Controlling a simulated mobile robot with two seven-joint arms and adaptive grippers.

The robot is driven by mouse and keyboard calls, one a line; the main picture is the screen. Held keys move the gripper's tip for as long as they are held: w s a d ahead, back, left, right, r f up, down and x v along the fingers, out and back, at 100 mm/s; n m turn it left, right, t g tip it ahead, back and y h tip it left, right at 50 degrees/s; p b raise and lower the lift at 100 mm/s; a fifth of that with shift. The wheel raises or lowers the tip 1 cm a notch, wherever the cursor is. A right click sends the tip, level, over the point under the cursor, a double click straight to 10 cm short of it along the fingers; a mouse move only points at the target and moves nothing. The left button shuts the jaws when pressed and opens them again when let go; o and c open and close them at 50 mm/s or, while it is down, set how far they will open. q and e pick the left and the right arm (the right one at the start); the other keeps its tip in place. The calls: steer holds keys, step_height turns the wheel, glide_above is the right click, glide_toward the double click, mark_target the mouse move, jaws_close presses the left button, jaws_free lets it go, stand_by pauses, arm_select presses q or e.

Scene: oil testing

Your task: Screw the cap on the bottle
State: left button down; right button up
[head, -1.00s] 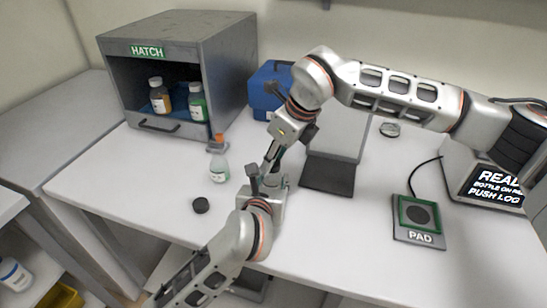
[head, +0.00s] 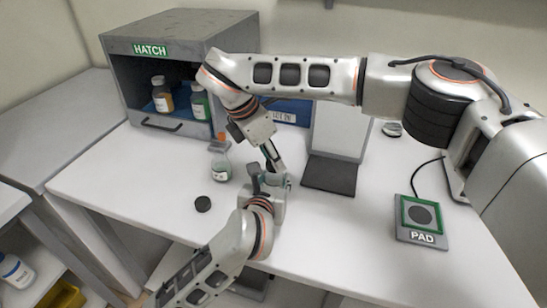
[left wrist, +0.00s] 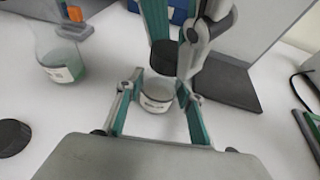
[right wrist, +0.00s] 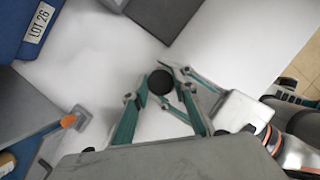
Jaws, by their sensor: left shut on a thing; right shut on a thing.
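In the left wrist view, a small clear bottle (left wrist: 157,97) with a white label stands between the fingers of my left gripper (left wrist: 158,88), which is shut on it. A black cap (left wrist: 164,58) is just above the bottle's mouth, between the fingers of my right gripper. The right wrist view also shows this cap (right wrist: 161,82) held by my right gripper (right wrist: 160,79), hiding the bottle below. In the head view my right gripper (head: 273,162) comes down over my left gripper (head: 268,181). I cannot tell whether cap and bottle touch.
A flask-shaped bottle (head: 220,170) and a loose black cap (head: 203,203) are left of the grippers. A hatch box (head: 150,108) with bottles stands behind left. A grey stand (head: 330,176) is close on the right; a pad (head: 421,222) lies farther right. The front table is clear.

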steer(key=m+g, duration=0.2)
steer(key=m, duration=0.3)
steer(key=shift+m, duration=0.3)
steer(key=o, duration=0.7)
steer(key=shift+r, duration=0.15)
steer(key=shift+r, duration=2.15)
steer(key=shift+c, duration=0.3)
